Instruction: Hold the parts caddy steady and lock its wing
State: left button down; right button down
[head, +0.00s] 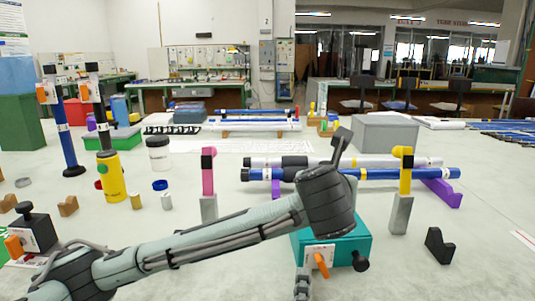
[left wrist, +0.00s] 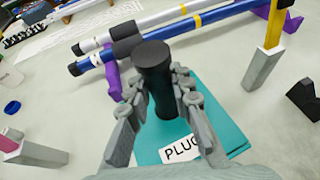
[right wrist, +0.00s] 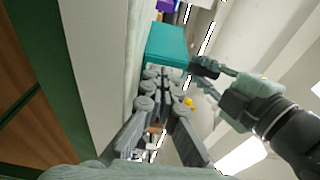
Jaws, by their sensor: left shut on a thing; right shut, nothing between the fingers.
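The parts caddy is a teal box (head: 350,235) with a white label and an orange wing (head: 321,264) on its front, the wing tilted downward. A black knob (head: 360,261) sits at its front right. In the left wrist view, my left gripper (left wrist: 158,85) is shut on the caddy's upright black handle (left wrist: 153,58), above the teal top (left wrist: 228,125) and a label reading "PLUG". My right gripper (head: 302,284) points up, just left of and below the wing, apart from it. In the right wrist view its fingers (right wrist: 160,76) are shut and empty, below the teal caddy (right wrist: 167,43).
Blue and white rods (head: 390,173) lie on purple supports behind the caddy. A pink-topped post (head: 208,172) and a yellow-topped post (head: 403,180) stand either side. A black notched block (head: 439,245) is at right. A yellow bottle (head: 110,178) stands at left.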

jog(key=shift+d, duration=0.35)
jog(key=shift+r, duration=0.6)
dwell(0.7)
jog(key=shift+a, duration=0.2)
